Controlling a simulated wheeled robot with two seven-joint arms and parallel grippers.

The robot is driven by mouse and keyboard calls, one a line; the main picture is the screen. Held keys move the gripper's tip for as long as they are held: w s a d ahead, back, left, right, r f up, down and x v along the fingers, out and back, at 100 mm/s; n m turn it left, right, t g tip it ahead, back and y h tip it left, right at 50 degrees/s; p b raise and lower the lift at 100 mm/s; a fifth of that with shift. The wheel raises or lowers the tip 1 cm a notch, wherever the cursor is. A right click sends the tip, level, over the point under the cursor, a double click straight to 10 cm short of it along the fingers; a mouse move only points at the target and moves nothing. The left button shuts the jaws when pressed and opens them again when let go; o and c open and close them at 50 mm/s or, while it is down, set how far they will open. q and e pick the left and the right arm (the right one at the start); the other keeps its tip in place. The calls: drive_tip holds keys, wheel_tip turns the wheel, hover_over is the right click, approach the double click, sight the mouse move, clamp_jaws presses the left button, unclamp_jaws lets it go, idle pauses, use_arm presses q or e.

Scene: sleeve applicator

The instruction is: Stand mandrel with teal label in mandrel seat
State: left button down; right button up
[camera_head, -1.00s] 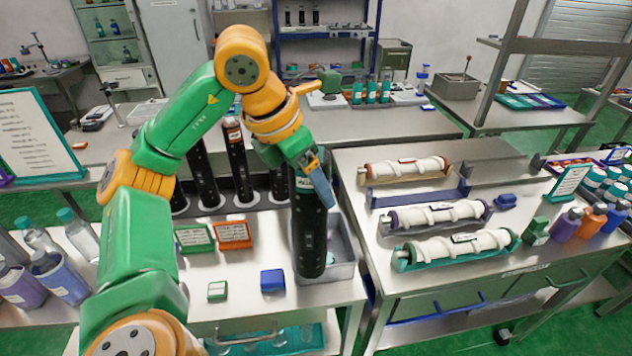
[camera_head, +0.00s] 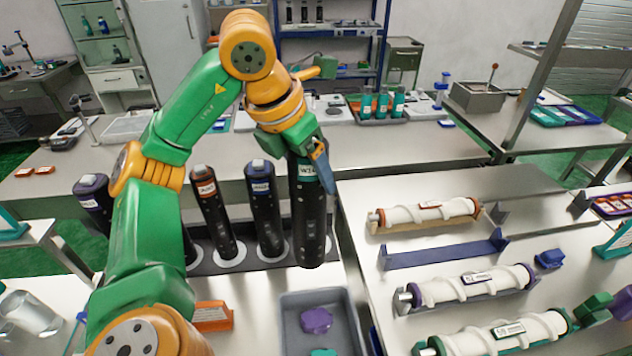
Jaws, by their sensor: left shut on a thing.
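The mandrel with the teal label (camera_head: 310,222) is a black cylinder, held near its top by my left gripper (camera_head: 318,163). The gripper is shut on it, and the teal label shows just below the fingers. The mandrel hangs roughly upright at the right end of a dark rack (camera_head: 250,248) with pale round seats. Its lower end covers most of the seat there; I cannot tell whether it touches. Black mandrels with an orange label (camera_head: 214,212) and a blue label (camera_head: 263,212) stand in seats to its left. My right gripper is not in view.
A purple-capped mandrel (camera_head: 92,190) is partly behind my arm. A grey bin (camera_head: 288,318) with purple and teal pieces sits in front of the rack.

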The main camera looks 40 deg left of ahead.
use_arm(q)
drive_tip(key=shift+w+a+f+b, duration=0.25)
drive_tip(key=shift+w+f+b, duration=0.1)
drive_tip(key=shift+f+b, duration=0.1)
drive_tip(key=w+a+f+p, duration=0.1)
drive_tip(key=w+a+f, duration=0.6)
drive_tip(key=w+f, duration=0.2)
wheel_tip(320, 180, down, 3)
drive_tip(key=shift+w+a+r+p, duration=0.15)
drive_tip(key=shift+a+p, duration=0.15)
drive_tip(key=shift+p, duration=0.05)
unclamp_jaws()
drive_tip(key=v, duration=1.2)
